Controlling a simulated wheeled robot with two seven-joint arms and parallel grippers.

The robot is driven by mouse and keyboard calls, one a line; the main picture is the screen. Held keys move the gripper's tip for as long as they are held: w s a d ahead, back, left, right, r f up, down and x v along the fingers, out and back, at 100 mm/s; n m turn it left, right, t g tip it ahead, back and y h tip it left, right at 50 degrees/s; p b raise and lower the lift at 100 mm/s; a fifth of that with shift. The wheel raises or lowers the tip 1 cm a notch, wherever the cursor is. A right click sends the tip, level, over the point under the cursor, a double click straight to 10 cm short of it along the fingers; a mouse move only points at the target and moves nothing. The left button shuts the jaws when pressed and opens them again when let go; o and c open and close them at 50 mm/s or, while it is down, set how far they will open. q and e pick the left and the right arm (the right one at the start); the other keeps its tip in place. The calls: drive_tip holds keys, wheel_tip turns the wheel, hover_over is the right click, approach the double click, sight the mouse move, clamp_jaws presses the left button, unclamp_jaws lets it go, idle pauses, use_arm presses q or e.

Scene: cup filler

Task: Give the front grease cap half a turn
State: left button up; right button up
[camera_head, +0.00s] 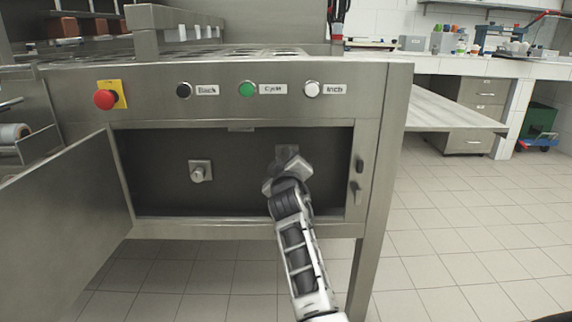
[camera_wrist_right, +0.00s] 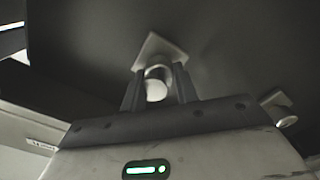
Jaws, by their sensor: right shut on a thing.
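My right gripper (camera_head: 284,172) reaches into the open compartment in the head view. In the right wrist view, my right gripper (camera_wrist_right: 158,86) has a finger on each side of a round metal grease cap (camera_wrist_right: 156,90) on a square plate, and is shut on it. In the head view my gripper hides this cap, and only part of its plate (camera_head: 287,152) shows. The other grease cap (camera_head: 199,174) sits to the left on the back wall, free; it also shows at the right of the wrist view (camera_wrist_right: 287,119). Nothing marks which is the front cap. My left gripper is out of view.
The compartment door (camera_head: 62,215) hangs open at the left. A latch (camera_head: 357,178) is on the right edge of the opening. Above are a red stop button (camera_head: 104,99) and black (camera_head: 184,90), green (camera_head: 247,89) and white (camera_head: 311,89) buttons.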

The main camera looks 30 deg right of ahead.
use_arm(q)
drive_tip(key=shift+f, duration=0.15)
use_arm(e)
drive_tip(key=m, duration=0.6)
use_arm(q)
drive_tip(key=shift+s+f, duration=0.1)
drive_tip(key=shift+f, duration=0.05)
use_arm(e)
drive_tip(key=shift+m, duration=0.3)
drive_tip(key=shift+d, duration=0.1)
drive_tip(key=o, duration=1)
drive_tip(key=shift+s, duration=0.1)
